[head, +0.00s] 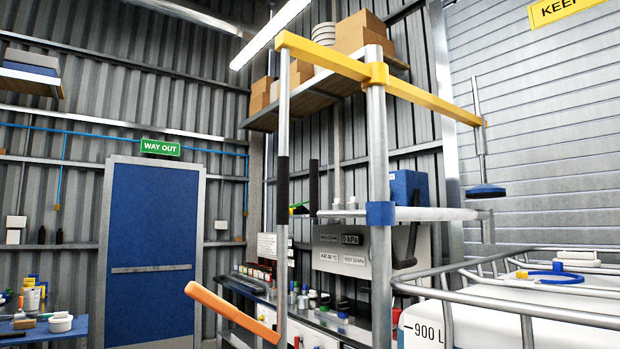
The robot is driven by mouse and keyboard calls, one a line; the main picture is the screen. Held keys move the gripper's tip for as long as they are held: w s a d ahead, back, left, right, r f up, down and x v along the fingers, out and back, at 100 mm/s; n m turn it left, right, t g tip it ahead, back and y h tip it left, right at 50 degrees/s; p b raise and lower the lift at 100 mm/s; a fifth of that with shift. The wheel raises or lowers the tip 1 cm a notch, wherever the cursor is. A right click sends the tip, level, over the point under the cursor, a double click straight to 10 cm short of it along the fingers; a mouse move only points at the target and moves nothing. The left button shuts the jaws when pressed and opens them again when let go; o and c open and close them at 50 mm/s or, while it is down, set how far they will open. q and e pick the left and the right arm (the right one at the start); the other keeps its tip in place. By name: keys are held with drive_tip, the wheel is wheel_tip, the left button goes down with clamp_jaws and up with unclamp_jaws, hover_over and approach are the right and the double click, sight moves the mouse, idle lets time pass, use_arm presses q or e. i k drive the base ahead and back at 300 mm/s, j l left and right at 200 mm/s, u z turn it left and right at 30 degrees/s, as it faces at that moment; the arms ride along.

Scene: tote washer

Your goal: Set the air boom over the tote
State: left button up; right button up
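The air boom (428,97) is a yellow beam on an upright grey post (378,150). From its right end a thin rod hangs with a flat blue head (486,191). From its left end a grey bar with a black sleeve (282,180) hangs down. The white tote (425,330), marked 900 L, stands at lower right inside grey metal rails. A blue ring (553,278) lies on its top. The blue head shows above and left of this ring; I cannot tell whether it lines up in depth. Neither gripper is in view.
An orange bar (235,315) slants across the lower middle, near the hanging bar. A cluttered bench (325,318) stands behind. A blue door (150,255) and a small table (45,335) are at left.

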sight(376, 213)
drive_tip(key=i+j+z, duration=0.1)
drive_tip(key=i+j, duration=0.35)
drive_tip(key=i+j+z, duration=0.15)
drive_tip(key=i+j, duration=0.25)
drive_tip(key=j, duration=0.15)
drive_tip(key=i+j+z, duration=0.1)
drive_tip(key=i+j, duration=0.3)
drive_tip(key=j, duration=0.15)
